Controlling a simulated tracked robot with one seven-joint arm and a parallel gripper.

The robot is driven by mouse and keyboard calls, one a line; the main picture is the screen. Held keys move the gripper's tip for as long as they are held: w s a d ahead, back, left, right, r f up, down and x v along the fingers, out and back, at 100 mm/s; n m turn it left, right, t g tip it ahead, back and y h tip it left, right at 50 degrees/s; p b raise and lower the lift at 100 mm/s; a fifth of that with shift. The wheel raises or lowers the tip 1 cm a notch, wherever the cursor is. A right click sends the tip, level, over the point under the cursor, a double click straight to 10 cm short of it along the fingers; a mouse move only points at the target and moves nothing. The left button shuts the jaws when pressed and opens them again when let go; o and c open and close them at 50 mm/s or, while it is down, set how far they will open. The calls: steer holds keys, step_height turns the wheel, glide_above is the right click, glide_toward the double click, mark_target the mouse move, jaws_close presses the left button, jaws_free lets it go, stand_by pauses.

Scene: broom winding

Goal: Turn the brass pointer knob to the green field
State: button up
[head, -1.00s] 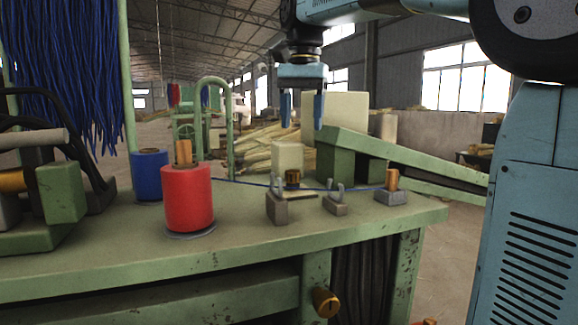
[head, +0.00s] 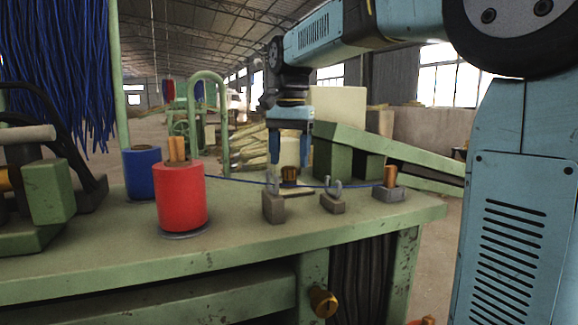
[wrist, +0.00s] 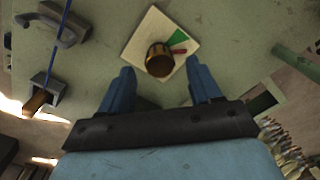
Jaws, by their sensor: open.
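The brass knob (head: 289,174) stands on the green bench behind the thread guides. In the wrist view the knob (wrist: 159,61) sits on a square cream plate (wrist: 140,46). The plate has a green field (wrist: 173,38) on its upper right part, and a narrow red strip (wrist: 180,52) lies beside the knob. Which way the pointer faces is hard to tell. My gripper (head: 291,157) is open and empty, pointing down just above the knob. In the wrist view the knob shows between the two blue fingertips, with no clear contact.
A blue thread (head: 235,181) runs across the bench through two grey guides (head: 274,205) (head: 332,202) to a brass-topped block (head: 389,190). A red spool (head: 181,196) and a blue spool (head: 142,172) stand left. Another brass knob (head: 323,302) is on the bench front.

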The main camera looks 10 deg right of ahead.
mark_target(289, 177)
steer(key=shift+f, duration=1.45)
steer(key=c, duration=1)
steer(key=shift+c, duration=0.2)
steer(key=shift+n, duration=0.3)
steer(key=n, duration=0.3)
steer(key=shift+r, duration=0.1)
steer(key=shift+n, duration=1.7)
